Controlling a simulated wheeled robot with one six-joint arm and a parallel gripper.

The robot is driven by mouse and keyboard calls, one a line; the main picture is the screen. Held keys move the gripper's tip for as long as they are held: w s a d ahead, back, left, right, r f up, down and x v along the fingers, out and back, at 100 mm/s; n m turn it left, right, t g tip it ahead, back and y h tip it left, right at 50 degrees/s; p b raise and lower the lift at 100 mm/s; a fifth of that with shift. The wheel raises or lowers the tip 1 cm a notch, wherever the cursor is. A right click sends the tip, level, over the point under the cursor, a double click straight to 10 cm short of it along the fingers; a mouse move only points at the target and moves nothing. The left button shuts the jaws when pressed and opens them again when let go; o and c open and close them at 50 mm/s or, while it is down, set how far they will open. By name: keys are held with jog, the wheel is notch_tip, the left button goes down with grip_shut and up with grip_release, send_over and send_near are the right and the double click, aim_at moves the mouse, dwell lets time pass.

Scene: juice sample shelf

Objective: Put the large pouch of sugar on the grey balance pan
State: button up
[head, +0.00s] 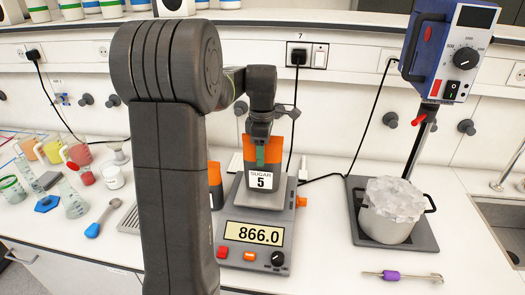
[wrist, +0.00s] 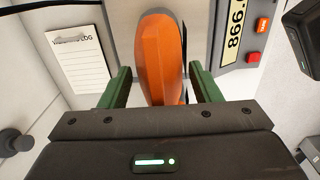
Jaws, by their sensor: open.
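The large sugar pouch (head: 262,181), orange with a white label reading "SUGAR 5", stands upright on the grey balance pan (head: 236,196). The balance display (head: 259,233) reads 866.0. My gripper (head: 262,152) is over the pouch's top. In the wrist view my gripper (wrist: 160,85) is open, with its green fingers on either side of the orange pouch (wrist: 162,60) and visible gaps between. The pouch's upper part is partly hidden by the gripper in the head view.
Another orange pouch (head: 215,180) is left of the balance, partly hidden by my arm. A pot (head: 390,222) under a blue stirrer (head: 450,50) stands at the right. Beakers and coloured jugs (head: 52,150) crowd the left. A purple-handled tool (head: 391,275) lies at the front right.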

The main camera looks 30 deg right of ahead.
notch_tip(320, 180, up, 12)
jog(key=shift+f+b, duration=0.1)
jog(key=shift+b, duration=0.2)
